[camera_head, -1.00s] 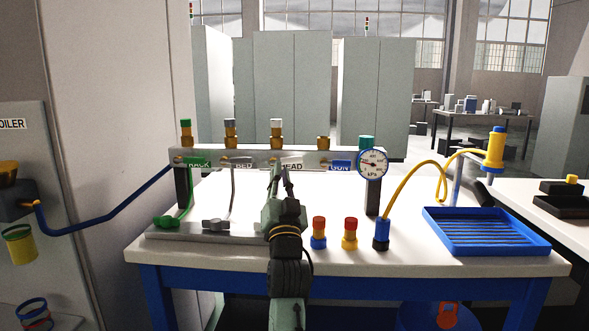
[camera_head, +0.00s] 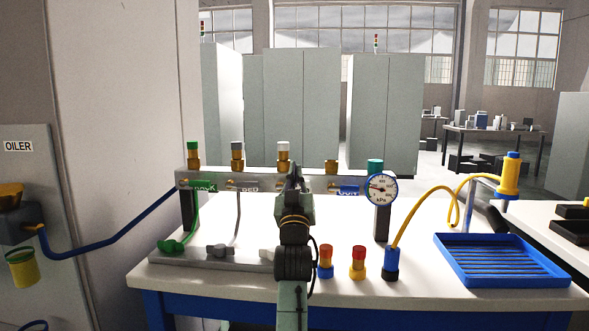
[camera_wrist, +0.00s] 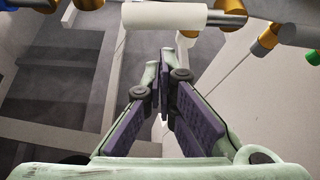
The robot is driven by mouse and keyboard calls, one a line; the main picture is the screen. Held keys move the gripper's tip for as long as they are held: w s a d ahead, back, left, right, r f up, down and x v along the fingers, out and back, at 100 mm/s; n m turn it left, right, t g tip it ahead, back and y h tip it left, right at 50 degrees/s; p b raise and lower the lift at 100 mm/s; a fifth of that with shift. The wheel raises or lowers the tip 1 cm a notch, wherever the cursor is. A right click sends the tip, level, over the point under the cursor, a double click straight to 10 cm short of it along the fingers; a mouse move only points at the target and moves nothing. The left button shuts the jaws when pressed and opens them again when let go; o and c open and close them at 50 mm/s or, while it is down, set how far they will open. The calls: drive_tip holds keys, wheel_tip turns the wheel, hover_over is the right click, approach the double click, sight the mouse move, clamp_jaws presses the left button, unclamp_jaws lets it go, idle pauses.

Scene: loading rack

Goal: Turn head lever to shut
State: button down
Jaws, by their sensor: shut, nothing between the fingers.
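The rail (camera_head: 215,176) carries several brass valve fittings. The white-topped fitting (camera_head: 283,148) stands where the HEAD label was seen; that label and the head lever are hidden behind my gripper in the head view. My gripper (camera_head: 294,172) is at the rail, just below this fitting. In the wrist view, my gripper's fingers (camera_wrist: 160,80) are together, with nothing between them. A white cylinder (camera_wrist: 165,16) with brass beside it lies just past the fingertips; I cannot tell whether it is the lever or the cap, or whether the fingers touch it.
A pressure gauge (camera_head: 381,189) stands at the rail's right end. Red-topped fittings (camera_head: 326,262) and a blue fitting with a yellow hose (camera_head: 391,264) stand right of my arm. A blue tray (camera_head: 500,282) is farther right. Green and grey hoses hang at the left.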

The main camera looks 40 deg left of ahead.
sight(299, 186)
drive_tip(key=shift+w+f, duration=0.1)
drive_tip(key=shift+f, duration=0.65)
drive_tip(key=shift+w+d+f+b, duration=0.15)
drive_tip(key=shift+w+f+b, duration=0.05)
drive_tip(key=shift+f+b, duration=0.55)
drive_tip(key=shift+r+p, duration=0.15)
drive_tip(key=shift+p, duration=0.15)
